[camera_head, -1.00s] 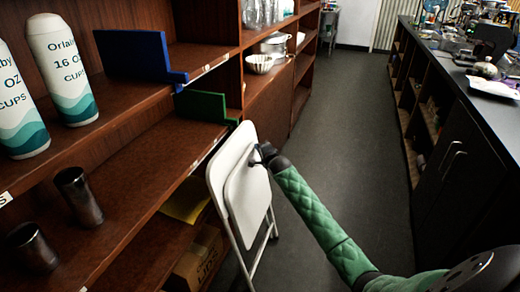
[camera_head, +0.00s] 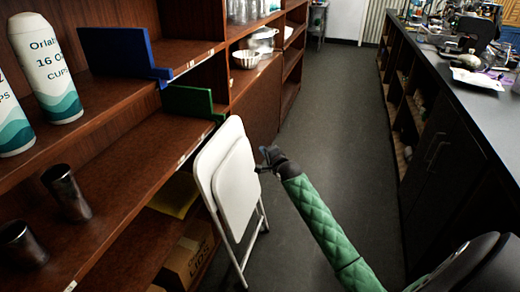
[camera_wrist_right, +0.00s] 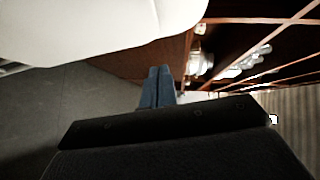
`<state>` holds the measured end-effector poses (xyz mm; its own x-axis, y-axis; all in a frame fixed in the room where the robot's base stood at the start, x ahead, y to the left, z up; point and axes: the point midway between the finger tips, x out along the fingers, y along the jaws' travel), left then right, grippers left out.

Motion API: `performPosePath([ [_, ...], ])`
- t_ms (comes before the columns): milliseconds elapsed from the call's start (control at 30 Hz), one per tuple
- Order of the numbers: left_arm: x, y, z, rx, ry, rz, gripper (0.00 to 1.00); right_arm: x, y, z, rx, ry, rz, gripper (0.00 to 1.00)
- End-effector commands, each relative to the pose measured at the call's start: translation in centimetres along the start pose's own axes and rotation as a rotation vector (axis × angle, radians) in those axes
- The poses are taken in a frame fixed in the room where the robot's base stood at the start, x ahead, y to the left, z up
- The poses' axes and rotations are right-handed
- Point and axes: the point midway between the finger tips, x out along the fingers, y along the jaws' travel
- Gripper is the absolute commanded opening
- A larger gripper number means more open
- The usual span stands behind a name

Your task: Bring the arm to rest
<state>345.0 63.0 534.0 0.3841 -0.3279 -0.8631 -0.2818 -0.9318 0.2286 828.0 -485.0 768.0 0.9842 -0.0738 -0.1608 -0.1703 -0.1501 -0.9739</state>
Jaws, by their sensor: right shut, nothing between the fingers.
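My right arm, in a green quilted sleeve (camera_head: 322,222), reaches in from the lower right of the head view. Its black gripper (camera_head: 264,160) is in the air over the aisle, just right of a white folding chair (camera_head: 236,180); whether it touches the chair cannot be told. In the right wrist view the gripper's two blue-grey fingers (camera_wrist_right: 157,88) are side by side, shut, with nothing between them. The white chair (camera_wrist_right: 100,30) fills the upper left there. My left gripper is not in view.
Wooden shelves (camera_head: 130,140) stand on the left with cup sleeves (camera_head: 46,68), dark metal tumblers (camera_head: 66,193), and blue (camera_head: 115,52) and green (camera_head: 190,101) pieces. A dark counter (camera_head: 480,100) with clutter runs along the right. The grey floor aisle (camera_head: 330,110) between them is clear.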

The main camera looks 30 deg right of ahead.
Motion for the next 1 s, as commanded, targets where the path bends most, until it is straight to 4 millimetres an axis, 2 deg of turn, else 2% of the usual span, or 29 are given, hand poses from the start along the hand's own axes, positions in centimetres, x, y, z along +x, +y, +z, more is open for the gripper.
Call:
performPosePath([
  [167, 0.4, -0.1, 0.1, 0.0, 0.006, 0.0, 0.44, -0.9, 0.0, 0.0, 0.001, 0.0, 0.001, 0.0],
  [367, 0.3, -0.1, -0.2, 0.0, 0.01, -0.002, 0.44, -0.9, 0.0, 0.0, -0.01, 0.0, 0.0, 0.0],
  [467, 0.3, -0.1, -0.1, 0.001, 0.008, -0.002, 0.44, -0.9, 0.0, 0.0, -0.069, 0.0, 0.003, 0.0],
  [567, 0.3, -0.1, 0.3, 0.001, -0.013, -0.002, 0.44, -0.9, 0.9, 0.1, -0.195, -0.009, 0.048, 0.0],
  [733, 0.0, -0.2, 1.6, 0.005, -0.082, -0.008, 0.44, -1.6, 3.2, 0.2, -0.516, -0.06, 0.203, 0.0],
  [867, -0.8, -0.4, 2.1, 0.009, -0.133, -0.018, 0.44, -3.3, 3.1, 1.3, -0.782, -0.134, 0.303, 0.0],
  [1000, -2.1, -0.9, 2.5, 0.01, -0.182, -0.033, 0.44, -5.8, 2.1, 4.2, -1.05, -0.244, 0.38, 0.0],
])
